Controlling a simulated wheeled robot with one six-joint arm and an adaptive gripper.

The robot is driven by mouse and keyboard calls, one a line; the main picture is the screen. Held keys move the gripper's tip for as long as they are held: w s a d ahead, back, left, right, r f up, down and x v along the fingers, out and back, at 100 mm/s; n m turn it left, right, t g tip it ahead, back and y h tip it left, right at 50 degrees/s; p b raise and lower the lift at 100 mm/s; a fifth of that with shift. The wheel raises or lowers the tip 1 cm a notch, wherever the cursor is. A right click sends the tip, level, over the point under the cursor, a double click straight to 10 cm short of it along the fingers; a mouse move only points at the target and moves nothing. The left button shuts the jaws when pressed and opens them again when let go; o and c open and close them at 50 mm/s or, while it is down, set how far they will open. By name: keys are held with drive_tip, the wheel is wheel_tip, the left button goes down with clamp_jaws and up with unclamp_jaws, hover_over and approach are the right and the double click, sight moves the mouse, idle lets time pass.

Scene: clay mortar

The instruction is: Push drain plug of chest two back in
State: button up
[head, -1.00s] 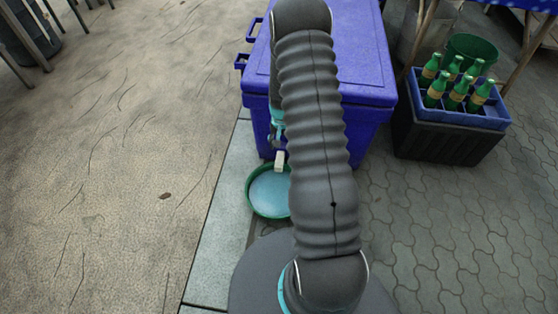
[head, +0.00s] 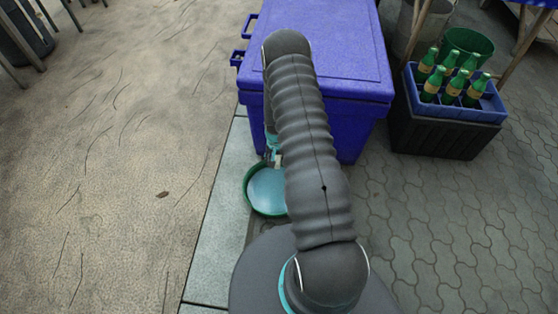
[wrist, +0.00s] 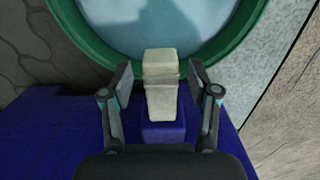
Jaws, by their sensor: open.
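The blue chest (head: 345,60) stands upright with its lid shut, behind my arm in the head view; no label shows which chest it is. In the wrist view its blue wall (wrist: 40,130) runs along the bottom. A pale, blocky drain plug (wrist: 160,85) sticks out from a blue boss (wrist: 163,132) on that wall. My gripper (wrist: 160,77) is open, one finger on each side of the plug, with gaps visible. The plug shows only as a pale speck in the head view (head: 278,160), where my arm hides most of the gripper.
A green basin (head: 250,202) of pale liquid stands on the slabs beside the chest, under the plug. A dark crate (head: 440,138) with a blue tray of green bottles stands to the right.

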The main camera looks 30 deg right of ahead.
drive_tip(key=shift+f, duration=0.4)
